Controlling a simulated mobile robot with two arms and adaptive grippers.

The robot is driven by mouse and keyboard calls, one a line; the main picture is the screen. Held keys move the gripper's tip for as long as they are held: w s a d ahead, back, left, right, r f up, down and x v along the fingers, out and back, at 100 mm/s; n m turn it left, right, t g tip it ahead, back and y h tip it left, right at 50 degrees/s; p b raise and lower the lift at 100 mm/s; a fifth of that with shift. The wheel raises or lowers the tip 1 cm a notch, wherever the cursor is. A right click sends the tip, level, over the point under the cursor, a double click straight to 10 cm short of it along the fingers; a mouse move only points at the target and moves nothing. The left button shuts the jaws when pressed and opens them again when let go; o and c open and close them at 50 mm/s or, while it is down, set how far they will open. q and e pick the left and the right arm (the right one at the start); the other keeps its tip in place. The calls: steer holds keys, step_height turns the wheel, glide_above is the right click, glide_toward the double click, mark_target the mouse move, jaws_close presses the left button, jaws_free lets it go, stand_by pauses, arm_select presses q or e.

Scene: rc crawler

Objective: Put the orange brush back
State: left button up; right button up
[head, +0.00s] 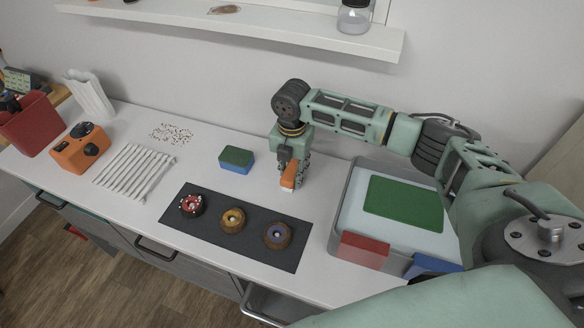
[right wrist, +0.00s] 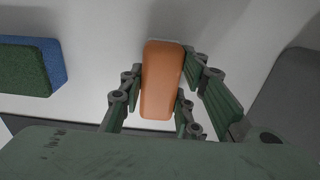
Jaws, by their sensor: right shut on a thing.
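The orange brush (head: 289,180) is a small block below my right gripper (head: 293,168), between the green-and-blue block and the grey tray. In the right wrist view the brush (right wrist: 162,80) stands lengthwise between the fingers of my right gripper (right wrist: 162,85), which is shut on it. I cannot tell whether the brush touches the counter. The grey tray (head: 345,205) stands to the right, holding a green pad (head: 403,203), with a red block (head: 364,250) and a blue block (head: 432,265) at its front edge. My left gripper is out of view.
A green-and-blue block (head: 236,159) lies left of my gripper, also in the right wrist view (right wrist: 30,65). White sticks (head: 134,171), an orange device (head: 80,148) and a red bin (head: 32,125) are at left.

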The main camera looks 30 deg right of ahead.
mark_target(292, 170)
steer(key=o, duration=1.1)
steer(key=shift+f, duration=0.1)
step_height(292, 170, up, 8)
steer(key=shift+f+b, duration=0.1)
steer(key=shift+b, duration=0.7)
steer(key=shift+a+f, duration=0.1)
